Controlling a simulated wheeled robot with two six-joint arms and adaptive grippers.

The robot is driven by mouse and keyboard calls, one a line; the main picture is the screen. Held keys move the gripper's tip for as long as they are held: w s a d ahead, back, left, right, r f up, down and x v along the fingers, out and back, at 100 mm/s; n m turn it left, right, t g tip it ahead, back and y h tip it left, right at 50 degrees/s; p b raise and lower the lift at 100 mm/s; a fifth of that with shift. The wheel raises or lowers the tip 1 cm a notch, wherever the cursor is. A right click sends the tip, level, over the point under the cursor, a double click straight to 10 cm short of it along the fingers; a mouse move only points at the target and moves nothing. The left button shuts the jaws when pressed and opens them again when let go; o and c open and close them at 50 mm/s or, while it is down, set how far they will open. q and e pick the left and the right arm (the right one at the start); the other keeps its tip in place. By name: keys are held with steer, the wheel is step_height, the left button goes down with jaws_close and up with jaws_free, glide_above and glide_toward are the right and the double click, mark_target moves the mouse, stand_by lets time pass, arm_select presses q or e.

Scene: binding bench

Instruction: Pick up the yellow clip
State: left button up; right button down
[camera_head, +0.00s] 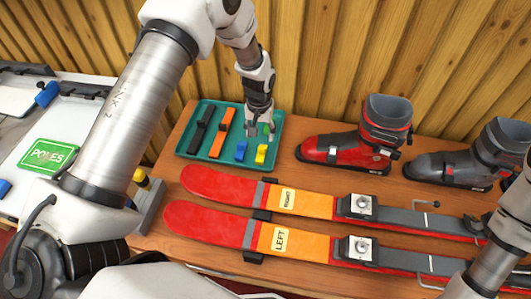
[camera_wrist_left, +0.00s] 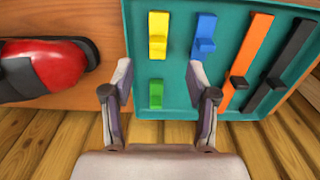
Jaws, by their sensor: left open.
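The yellow clip (camera_head: 261,155) lies in the teal tray (camera_head: 186,148), near its front right corner. In the left wrist view the yellow clip (camera_wrist_left: 158,36) is ahead of the fingertips, roughly in line with the gap between them. My left gripper (camera_head: 262,132) is open and empty above the right part of the tray. In the left wrist view its spread fingers (camera_wrist_left: 160,88) have a green clip (camera_wrist_left: 156,94) showing between them. A blue clip (camera_head: 241,151) lies just left of the yellow one. My right gripper is out of view.
The tray also holds an orange strap (camera_head: 220,134) and a black strap (camera_head: 201,130). A red boot (camera_head: 330,149) stands to the right of the tray. Two red and orange skis (camera_head: 215,183) lie in front. A wooden wall (camera_head: 320,50) rises behind.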

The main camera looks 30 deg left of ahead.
mark_target(261, 148)
arm_select(q)
steer(key=shift+s+f, duration=0.1)
steer(key=shift+f, duration=0.5)
steer(key=f, duration=0.1)
steer(key=w+f, duration=0.1)
steer(key=f, duration=0.1)
steer(key=shift+d+f+p, duration=0.1)
steer(key=shift+f+p, duration=0.15)
steer(key=shift+p, duration=0.1)
steer(key=f, duration=0.2)
steer(key=f+p, duration=0.1)
steer(key=shift+s+f, duration=0.35)
steer(key=shift+s, duration=0.05)
steer(key=shift+w+f, duration=0.15)
steer(key=shift+f, duration=0.25)
steer(key=shift+r, duration=0.1)
jaws_close()
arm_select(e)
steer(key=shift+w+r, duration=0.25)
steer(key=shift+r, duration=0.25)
